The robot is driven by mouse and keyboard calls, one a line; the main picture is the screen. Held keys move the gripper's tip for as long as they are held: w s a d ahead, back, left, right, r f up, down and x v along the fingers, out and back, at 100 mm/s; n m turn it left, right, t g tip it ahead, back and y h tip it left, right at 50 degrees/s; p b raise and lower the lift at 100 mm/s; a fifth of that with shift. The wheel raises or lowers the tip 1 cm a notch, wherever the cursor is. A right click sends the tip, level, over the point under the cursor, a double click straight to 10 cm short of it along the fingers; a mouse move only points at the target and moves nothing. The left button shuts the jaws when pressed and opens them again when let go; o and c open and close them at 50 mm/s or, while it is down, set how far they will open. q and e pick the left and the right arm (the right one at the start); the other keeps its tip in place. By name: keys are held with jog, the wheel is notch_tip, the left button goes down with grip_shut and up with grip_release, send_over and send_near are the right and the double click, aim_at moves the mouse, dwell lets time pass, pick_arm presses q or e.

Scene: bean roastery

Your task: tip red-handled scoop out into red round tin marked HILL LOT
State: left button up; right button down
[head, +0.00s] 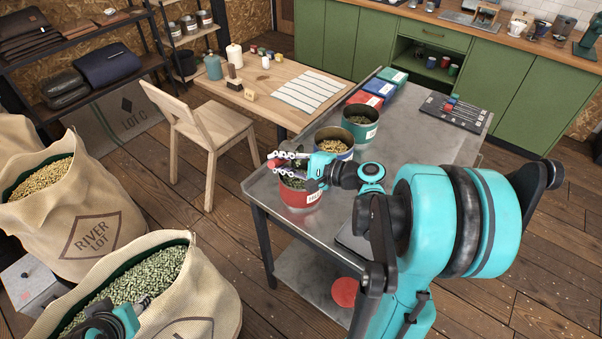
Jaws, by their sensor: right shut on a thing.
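The red round tin (298,200) stands near the front left corner of the grey metal table. Its white label is partly readable as HILL. My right gripper (283,163) is directly over the tin's mouth, shut on the red-handled scoop (271,163). Only small red parts of the scoop show by the fingers. The gripper hides its bowl, so I cannot tell its tilt or whether it holds beans. The gripper also hides much of the tin's inside. Part of my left arm, with my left gripper (103,327), shows at the bottom left over the green-bean sack; its jaws are unclear.
A blue-banded tin (347,155) and a green tin (374,131) of beans stand close behind the red tin. Coloured boxes (380,88) and a dark board (452,112) lie farther back. Open bean sacks (95,225) fill the left.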

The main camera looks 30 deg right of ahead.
jog(key=shift+s+d+t+y+b, duration=0.25)
jog(key=shift+s+t+y+b, duration=0.3)
jog(key=shift+b, duration=0.75)
jog(key=shift+s+d+f+t+y+b, duration=0.1)
jog(key=shift+s+d+t+y+b, duration=0.4)
jog(key=shift+b, duration=0.95)
jog(key=shift+s+d+t+y+b, duration=0.1)
jog(key=shift+s+t+b, duration=0.2)
jog(key=shift+t+b, duration=0.8)
jog(key=shift+s+g+b, duration=0.15)
jog(key=shift+g+b, duration=0.1)
jog(key=shift+b, duration=0.05)
